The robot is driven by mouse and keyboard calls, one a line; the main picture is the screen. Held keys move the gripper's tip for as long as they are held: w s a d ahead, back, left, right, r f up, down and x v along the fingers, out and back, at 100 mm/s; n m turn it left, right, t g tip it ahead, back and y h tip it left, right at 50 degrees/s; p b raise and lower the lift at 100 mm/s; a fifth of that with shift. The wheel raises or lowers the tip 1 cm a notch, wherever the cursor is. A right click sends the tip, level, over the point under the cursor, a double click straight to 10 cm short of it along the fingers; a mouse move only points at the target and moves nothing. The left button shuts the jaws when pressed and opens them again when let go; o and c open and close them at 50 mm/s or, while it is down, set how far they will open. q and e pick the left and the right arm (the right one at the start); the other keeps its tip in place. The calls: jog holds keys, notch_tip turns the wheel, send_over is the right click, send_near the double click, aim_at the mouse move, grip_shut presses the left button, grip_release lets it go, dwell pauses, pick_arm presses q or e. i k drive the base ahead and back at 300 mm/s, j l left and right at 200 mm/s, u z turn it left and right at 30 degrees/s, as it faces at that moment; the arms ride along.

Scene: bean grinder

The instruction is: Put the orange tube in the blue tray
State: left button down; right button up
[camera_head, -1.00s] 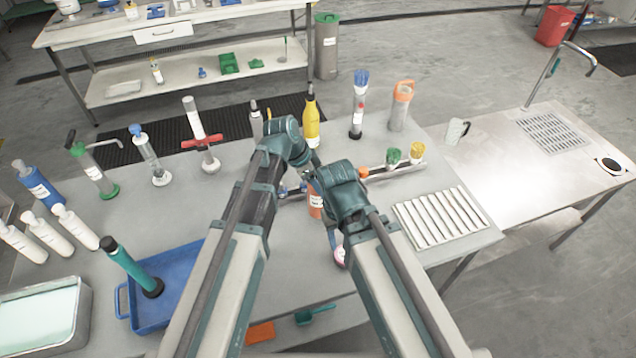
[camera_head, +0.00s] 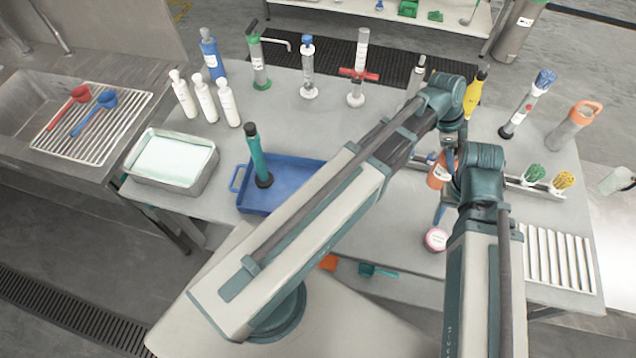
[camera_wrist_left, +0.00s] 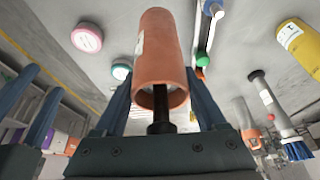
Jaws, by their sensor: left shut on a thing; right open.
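The orange tube (camera_head: 437,172) is partly hidden behind my arms in the head view. In the left wrist view the orange tube (camera_wrist_left: 160,60) stands between the fingers of my left gripper (camera_wrist_left: 160,105), which is shut on it. In the head view my left gripper (camera_head: 447,150) is at the tube. My right gripper (camera_head: 446,205) is open and close below it, mostly hidden by its own arm; its fingers show at the left of the wrist view. The blue tray (camera_head: 295,182) lies on the table, left of both grippers. A teal cylinder (camera_head: 257,155) stands in its left part.
A rack (camera_head: 545,190) with green and yellow brushes is right of the grippers. A pink-lidded jar (camera_head: 436,239) stands below them. Several bottles and tools line the back of the table. A metal basin (camera_head: 172,160) is left of the tray. The tray's right part looks clear.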

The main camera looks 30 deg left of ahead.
aim_at(292, 184)
jog(key=k, duration=0.4)
jog(key=k+u, duration=0.3)
jog(key=u, duration=0.95)
jog(key=l, duration=0.65)
jog(key=i+l, duration=0.1)
jog(key=l, duration=0.55)
